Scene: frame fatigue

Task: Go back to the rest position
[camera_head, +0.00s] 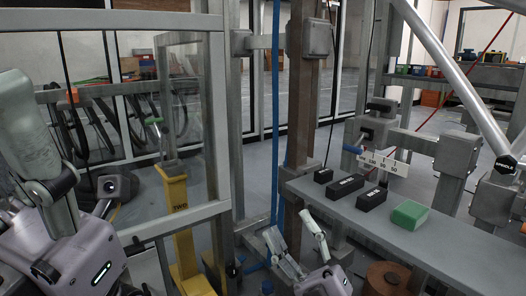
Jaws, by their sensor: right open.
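My right gripper (288,224) is at the lower middle of the head view, its two fingers apart and pointing up. It is open, and nothing shows between the fingers. It is left of the grey shelf (430,245), in front of a brown upright post (300,110).
On the grey shelf are a green block (409,215) and several black blocks (346,190). A yellow stand (178,215) is at left behind metal frame bars (175,220). A brown roll (387,279) is below the shelf. A slanted metal tube (455,75) crosses upper right.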

